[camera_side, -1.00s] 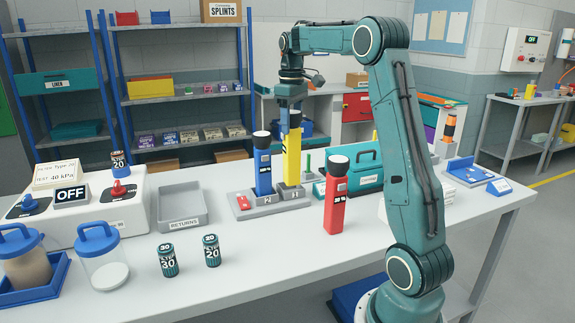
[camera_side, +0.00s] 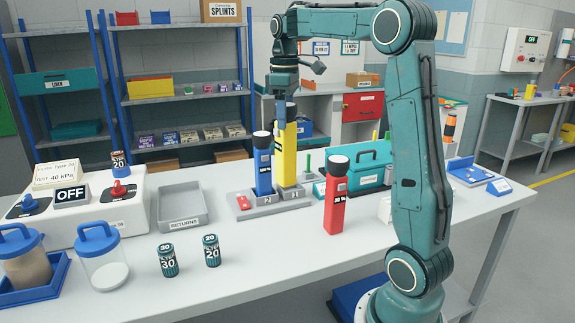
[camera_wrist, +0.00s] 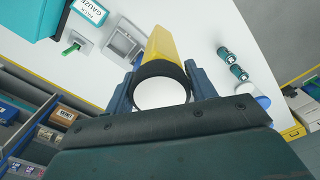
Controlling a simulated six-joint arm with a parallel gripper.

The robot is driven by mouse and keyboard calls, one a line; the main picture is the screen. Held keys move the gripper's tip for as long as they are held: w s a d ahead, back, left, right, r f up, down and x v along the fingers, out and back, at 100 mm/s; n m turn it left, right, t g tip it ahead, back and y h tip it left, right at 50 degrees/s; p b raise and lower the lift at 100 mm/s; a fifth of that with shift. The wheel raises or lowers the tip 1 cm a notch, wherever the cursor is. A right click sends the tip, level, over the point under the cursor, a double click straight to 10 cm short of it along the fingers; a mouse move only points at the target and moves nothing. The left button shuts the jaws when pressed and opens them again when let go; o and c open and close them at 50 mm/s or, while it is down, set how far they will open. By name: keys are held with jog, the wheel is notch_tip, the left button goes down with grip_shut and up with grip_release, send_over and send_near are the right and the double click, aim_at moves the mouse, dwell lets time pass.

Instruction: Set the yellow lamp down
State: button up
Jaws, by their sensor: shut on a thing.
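The yellow lamp (camera_side: 286,158) is upright in my gripper (camera_side: 281,112), just behind and right of the blue lamp (camera_side: 263,170). My gripper is shut on it near its top. In the wrist view the yellow lamp (camera_wrist: 161,45) shows its dark head and white round face between the two fingers (camera_wrist: 162,88). Its lower end is at or behind the back of the grey numbered dock (camera_side: 281,207). I cannot tell whether it touches anything there. The blue lamp stands in the dock at the number 2.
A red lamp (camera_side: 335,200) stands to the front right of the dock. A teal case (camera_side: 362,167) is behind it. The grey returns tray (camera_side: 184,222) lies left of the dock. Two batteries (camera_side: 168,262) stand near the front. The front middle of the table is clear.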

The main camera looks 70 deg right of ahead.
jog(key=s+a+r+n, duration=0.3)
jog(key=a+r+n, duration=0.4)
jog(key=n, duration=0.9)
jog(key=shift+a+r, duration=0.4)
jog(key=shift+a, duration=0.6)
jog(key=shift+f, duration=0.1)
notch_tip(320, 180, down, 16)
jog(key=shift+f, duration=2.1)
jog(key=o, duration=1.6)
jog(key=shift+o, duration=0.2)
